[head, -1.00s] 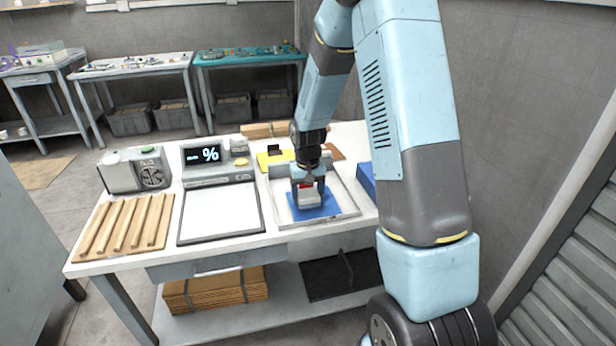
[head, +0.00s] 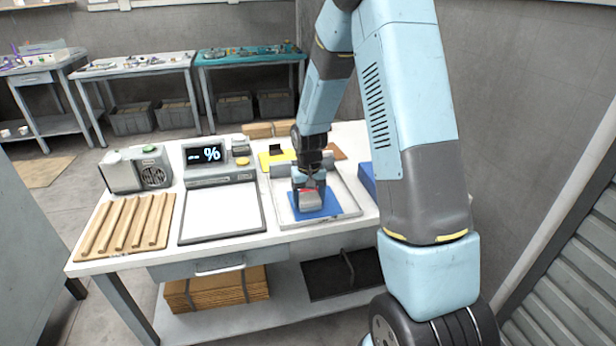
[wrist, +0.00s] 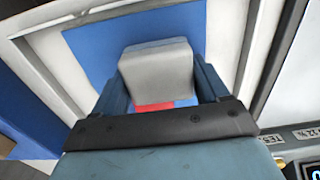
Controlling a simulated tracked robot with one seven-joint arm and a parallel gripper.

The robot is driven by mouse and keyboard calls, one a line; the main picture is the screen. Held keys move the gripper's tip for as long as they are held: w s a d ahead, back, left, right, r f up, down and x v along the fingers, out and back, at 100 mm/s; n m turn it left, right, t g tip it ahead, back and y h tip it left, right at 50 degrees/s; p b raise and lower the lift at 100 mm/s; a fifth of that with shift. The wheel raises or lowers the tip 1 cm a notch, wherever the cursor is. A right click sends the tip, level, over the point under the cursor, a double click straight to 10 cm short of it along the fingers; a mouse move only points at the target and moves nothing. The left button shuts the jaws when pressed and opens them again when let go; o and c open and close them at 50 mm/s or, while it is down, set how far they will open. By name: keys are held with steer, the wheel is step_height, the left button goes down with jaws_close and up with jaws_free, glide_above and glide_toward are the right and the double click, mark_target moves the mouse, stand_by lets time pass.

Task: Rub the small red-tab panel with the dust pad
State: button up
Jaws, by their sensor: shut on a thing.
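My gripper (head: 310,188) is shut on a grey block (head: 312,203), which I take to be the dust pad. The block also shows between the fingers in the wrist view (wrist: 156,70). A flat blue panel (head: 333,207) lies inside a shallow pale tray (head: 350,206), under the block. A red patch (wrist: 155,106) shows between the fingers, beside the block. I cannot tell whether it belongs to the block or is the panel's tab. The block overlaps the panel in both views. Whether they touch is not clear.
Left of the tray stand a white plate in a dark frame (head: 221,212) and a unit with a % display (head: 210,155). A ribbed wooden rack (head: 125,226) lies at the left. A yellow sheet (head: 268,163) is behind the tray, and a blue block (head: 367,180) stands to its right.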

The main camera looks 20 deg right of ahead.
steer(key=shift+r, duration=4)
